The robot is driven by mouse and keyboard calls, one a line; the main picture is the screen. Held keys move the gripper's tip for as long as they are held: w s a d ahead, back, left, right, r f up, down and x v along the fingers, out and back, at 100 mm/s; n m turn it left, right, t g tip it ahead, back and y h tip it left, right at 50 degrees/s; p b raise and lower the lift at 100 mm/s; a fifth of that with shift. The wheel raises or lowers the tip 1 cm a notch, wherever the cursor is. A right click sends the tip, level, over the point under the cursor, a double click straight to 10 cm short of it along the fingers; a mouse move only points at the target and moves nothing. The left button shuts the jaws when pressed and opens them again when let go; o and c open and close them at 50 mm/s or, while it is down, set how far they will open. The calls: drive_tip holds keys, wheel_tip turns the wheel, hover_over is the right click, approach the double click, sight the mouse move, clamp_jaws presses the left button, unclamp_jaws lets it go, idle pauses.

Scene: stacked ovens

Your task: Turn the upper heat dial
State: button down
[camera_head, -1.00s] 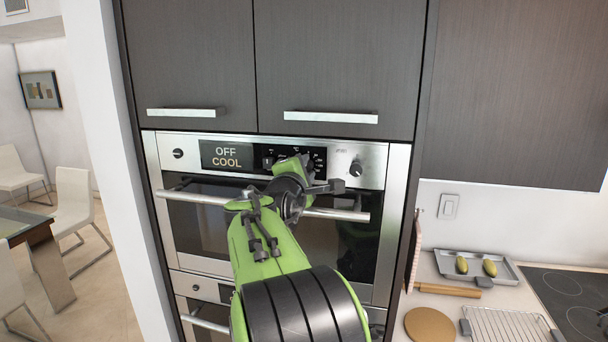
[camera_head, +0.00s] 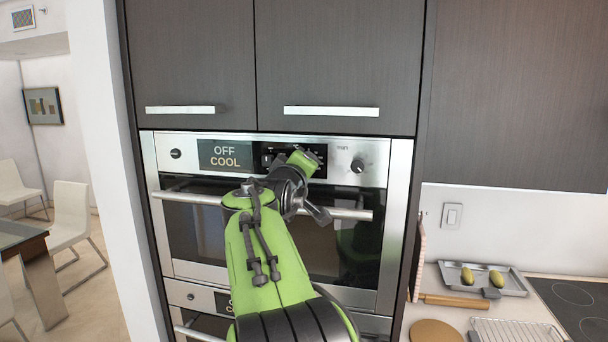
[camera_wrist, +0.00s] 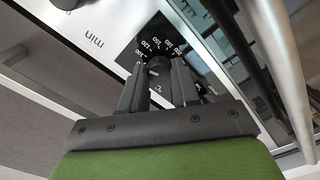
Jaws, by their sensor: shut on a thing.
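The upper heat dial (camera_wrist: 158,66) is a small dark round knob on a black panel with white numbers, seen in the wrist view. My gripper (camera_wrist: 159,72) has its two dark fingers on either side of the dial and is shut on it. The fingers partly cover the dial and some markings. In the head view my gripper (camera_head: 301,162) is at the black panel (camera_head: 268,152) of the upper oven, and its body hides the dial. The upper oven's display (camera_head: 225,155) reads "OFF COOL".
Another knob (camera_head: 358,165) is right of the panel, and a small one (camera_head: 176,154) is at the left. The oven's bar handle (camera_head: 185,197) runs below my gripper. Cabinet handles (camera_head: 331,111) stick out above. A counter with a tray (camera_head: 452,272) lies at the right.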

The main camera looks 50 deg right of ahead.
drive_tip(key=m, duration=0.2)
drive_tip(key=m+b, duration=0.2)
drive_tip(key=m, duration=0.1)
drive_tip(key=shift+f+m, duration=0.25)
drive_tip(key=shift+m, duration=0.05)
drive_tip(key=m+b, duration=0.2)
drive_tip(key=m, duration=0.4)
drive_tip(key=m+b, duration=0.2)
drive_tip(key=m, duration=0.4)
drive_tip(key=shift+m, duration=0.3)
drive_tip(key=m+b, duration=0.1)
drive_tip(key=m, duration=0.4)
drive_tip(key=shift+m, duration=0.4)
drive_tip(key=shift+w, duration=0.1)
drive_tip(key=c, duration=0.8)
unclamp_jaws()
drive_tip(key=shift+r, duration=0.15)
